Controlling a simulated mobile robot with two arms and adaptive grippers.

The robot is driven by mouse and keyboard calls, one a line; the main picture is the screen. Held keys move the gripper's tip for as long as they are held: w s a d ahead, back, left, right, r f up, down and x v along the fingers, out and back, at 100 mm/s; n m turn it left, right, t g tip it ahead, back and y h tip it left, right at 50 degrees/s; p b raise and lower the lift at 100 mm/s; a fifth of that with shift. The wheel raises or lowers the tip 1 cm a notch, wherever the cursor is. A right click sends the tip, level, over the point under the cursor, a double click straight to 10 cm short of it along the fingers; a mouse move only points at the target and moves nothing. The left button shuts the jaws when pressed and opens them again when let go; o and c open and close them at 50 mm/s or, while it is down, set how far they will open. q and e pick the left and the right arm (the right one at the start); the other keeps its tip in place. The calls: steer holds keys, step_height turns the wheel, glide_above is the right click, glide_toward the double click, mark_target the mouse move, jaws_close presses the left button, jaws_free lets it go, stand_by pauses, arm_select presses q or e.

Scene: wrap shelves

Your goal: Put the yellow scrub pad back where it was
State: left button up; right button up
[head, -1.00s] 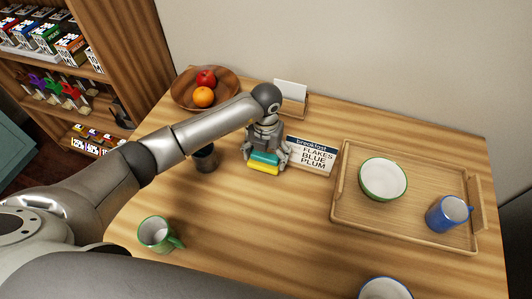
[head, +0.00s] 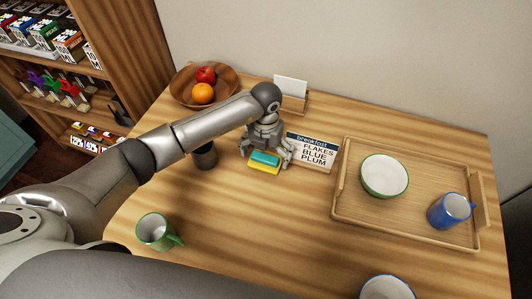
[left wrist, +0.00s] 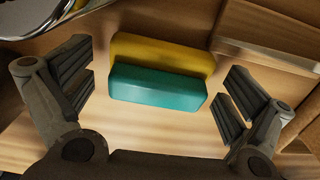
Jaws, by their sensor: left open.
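The yellow scrub pad (head: 263,169) lies on the wooden table, with a teal layer (head: 265,158) on top of its yellow part. In the left wrist view the yellow part (left wrist: 165,53) shows behind the teal part (left wrist: 157,90). I cannot tell whether the two colours are one piece. My left gripper (head: 266,157) is open around the pad. In the left wrist view its fingers (left wrist: 158,97) stand on both sides, with a gap on each side. My right gripper is not in view.
A breakfast sign (head: 313,152) stands just right of the gripper. A dark cup (head: 205,155) is to its left. A fruit bowl (head: 180,92) and card holder (head: 292,95) are behind. A tray (head: 400,224) holds a bowl and blue mug. A green mug (head: 154,231) stands front left.

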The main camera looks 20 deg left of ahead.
mark_target(266, 153)
arm_select(q)
steer(key=shift+r, duration=0.1)
steer(key=shift+r+p, duration=0.3)
steer(key=shift+p, duration=0.1)
step_height(266, 153, up, 12)
steer(key=b, duration=0.2)
steer(key=shift+r, duration=0.2)
